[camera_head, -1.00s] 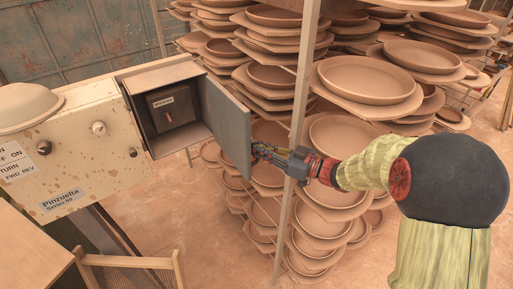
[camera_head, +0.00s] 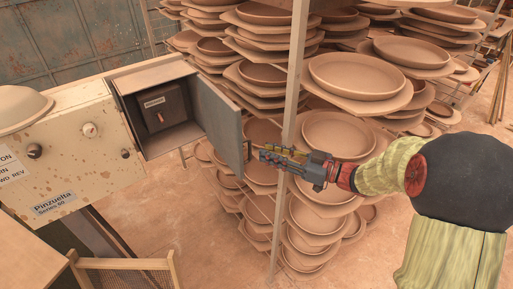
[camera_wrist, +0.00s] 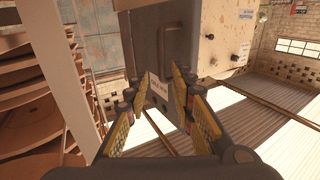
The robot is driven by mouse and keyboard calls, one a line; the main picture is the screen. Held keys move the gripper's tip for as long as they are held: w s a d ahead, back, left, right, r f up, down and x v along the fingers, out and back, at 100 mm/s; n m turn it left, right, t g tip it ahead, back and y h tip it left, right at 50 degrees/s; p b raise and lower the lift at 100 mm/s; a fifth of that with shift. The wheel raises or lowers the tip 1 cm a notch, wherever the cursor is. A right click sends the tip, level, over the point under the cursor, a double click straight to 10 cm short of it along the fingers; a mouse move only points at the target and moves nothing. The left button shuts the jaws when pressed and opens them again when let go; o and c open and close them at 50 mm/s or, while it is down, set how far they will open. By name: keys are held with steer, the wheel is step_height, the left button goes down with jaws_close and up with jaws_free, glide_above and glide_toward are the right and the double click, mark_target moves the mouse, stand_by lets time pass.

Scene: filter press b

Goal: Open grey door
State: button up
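The grey door (camera_head: 218,115) stands swung open to the right of its box (camera_head: 155,75). Inside the box is a dark switch panel (camera_head: 162,108) with a small red-orange knob. My gripper (camera_head: 263,154) is just right of the door's free edge, apart from it in the head view. In the wrist view, my gripper's (camera_wrist: 162,78) yellow-padded fingers are spread with nothing between them. Beyond them is the door's outer face (camera_wrist: 172,60) with its dark handle (camera_wrist: 166,36).
The box sits on a cream control cabinet (camera_head: 70,160) with knobs and labels. Racks of stacked clay plates (camera_head: 350,75) stand behind my arm, with a metal upright (camera_head: 296,80) close behind my gripper. Floor (camera_head: 200,225) shows below the door.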

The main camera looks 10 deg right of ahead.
steer(key=v, duration=0.5)
steer(key=shift+a, duration=0.1)
stand_by(0.4)
